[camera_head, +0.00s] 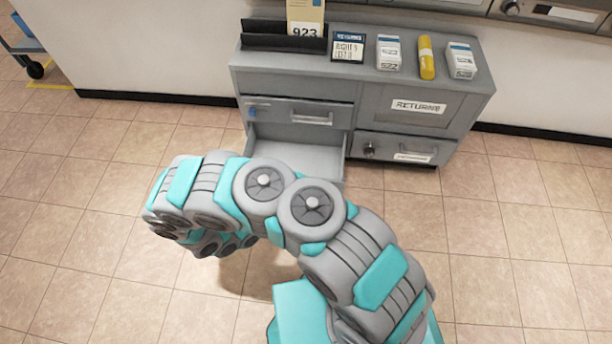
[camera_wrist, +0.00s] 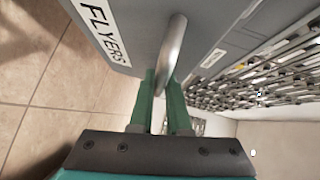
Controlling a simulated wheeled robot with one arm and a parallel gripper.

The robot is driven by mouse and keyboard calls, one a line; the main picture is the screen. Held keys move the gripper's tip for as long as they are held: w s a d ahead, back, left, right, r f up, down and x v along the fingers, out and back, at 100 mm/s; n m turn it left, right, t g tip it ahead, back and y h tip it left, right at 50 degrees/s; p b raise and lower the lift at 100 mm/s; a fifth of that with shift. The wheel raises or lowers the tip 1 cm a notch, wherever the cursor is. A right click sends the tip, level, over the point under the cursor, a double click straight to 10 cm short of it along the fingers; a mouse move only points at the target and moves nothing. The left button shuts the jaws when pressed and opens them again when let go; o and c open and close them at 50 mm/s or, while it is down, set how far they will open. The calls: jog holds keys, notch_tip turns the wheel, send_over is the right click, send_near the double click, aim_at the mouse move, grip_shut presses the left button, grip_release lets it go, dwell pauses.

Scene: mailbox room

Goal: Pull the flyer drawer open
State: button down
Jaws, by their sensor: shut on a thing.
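The flyer drawer is the lower left drawer of the grey cabinet (camera_head: 405,95). In the head view its bare inside (camera_head: 300,157) shows, so it stands open, with my arm covering its front. In the wrist view the grey drawer front (camera_wrist: 140,25) carries a white FLYERS label (camera_wrist: 101,30) and a curved metal handle (camera_wrist: 173,52). My gripper (camera_wrist: 163,82) is shut on this handle, with its green fingers on either side of it. In the head view my gripper is hidden by my arm.
The closed upper left drawer (camera_head: 298,112) has a bar handle. A RETURNS panel (camera_head: 415,106) and a lower right drawer (camera_head: 398,149) with a knob sit beside it. The tiled floor is clear around the cabinet.

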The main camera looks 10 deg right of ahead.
jog(key=shift+s+a, duration=0.15)
jog(key=shift+s, duration=0.25)
jog(key=c, duration=1.2)
grip_release()
jog(key=shift+o, duration=0.2)
jog(key=v, duration=0.7)
jog(key=shift+s+a, duration=0.2)
jog(key=shift+a, duration=0.15)
jog(key=shift+r, duration=0.15)
